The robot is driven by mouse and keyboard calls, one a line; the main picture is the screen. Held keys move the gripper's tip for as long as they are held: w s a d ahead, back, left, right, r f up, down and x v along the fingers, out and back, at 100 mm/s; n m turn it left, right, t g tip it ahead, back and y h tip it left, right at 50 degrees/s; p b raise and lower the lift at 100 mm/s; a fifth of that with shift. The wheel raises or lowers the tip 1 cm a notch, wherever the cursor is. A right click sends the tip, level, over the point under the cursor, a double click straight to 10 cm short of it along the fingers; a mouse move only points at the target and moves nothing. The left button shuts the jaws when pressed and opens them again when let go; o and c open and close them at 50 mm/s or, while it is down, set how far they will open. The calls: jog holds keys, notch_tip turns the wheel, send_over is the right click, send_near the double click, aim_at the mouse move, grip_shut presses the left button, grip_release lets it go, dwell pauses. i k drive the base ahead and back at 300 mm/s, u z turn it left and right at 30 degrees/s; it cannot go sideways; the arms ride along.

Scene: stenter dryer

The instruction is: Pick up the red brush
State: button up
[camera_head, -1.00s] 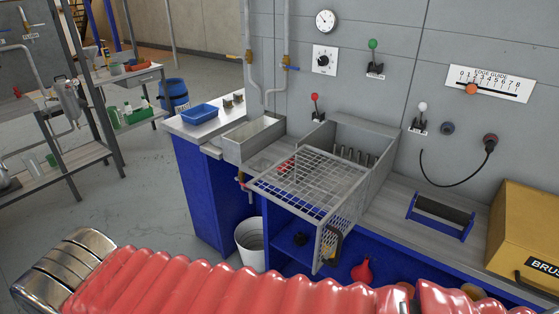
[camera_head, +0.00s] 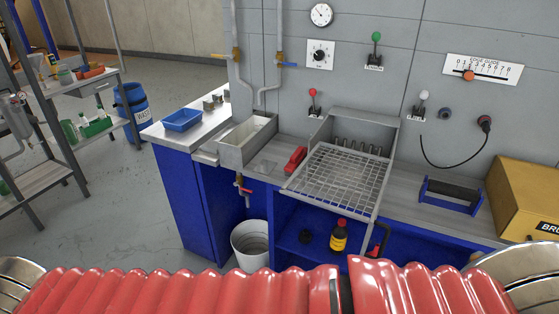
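A small red object with a dark lower part, which looks like the red brush (camera_head: 296,158), lies on the grey bench top. It sits between the metal trough on its left and the wire-mesh guard (camera_head: 338,183) on its right. Its bristles cannot be made out. My gripper is not in view. My red ribbed arm cover fills the bottom edge of the picture and hides what lies below it.
The metal trough (camera_head: 247,143) and blue tray (camera_head: 182,120) stand left of the brush. A bucket (camera_head: 251,243) stands on the floor; a bottle (camera_head: 339,235) is under the guard. A blue-ended roller holder (camera_head: 450,194) and yellow box (camera_head: 526,196) stand right.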

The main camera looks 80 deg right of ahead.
aim_at(299, 155)
jog(key=i, duration=0.85)
jog(key=z, duration=3.3)
jog(key=i, duration=0.6)
jog(key=u, duration=0.15)
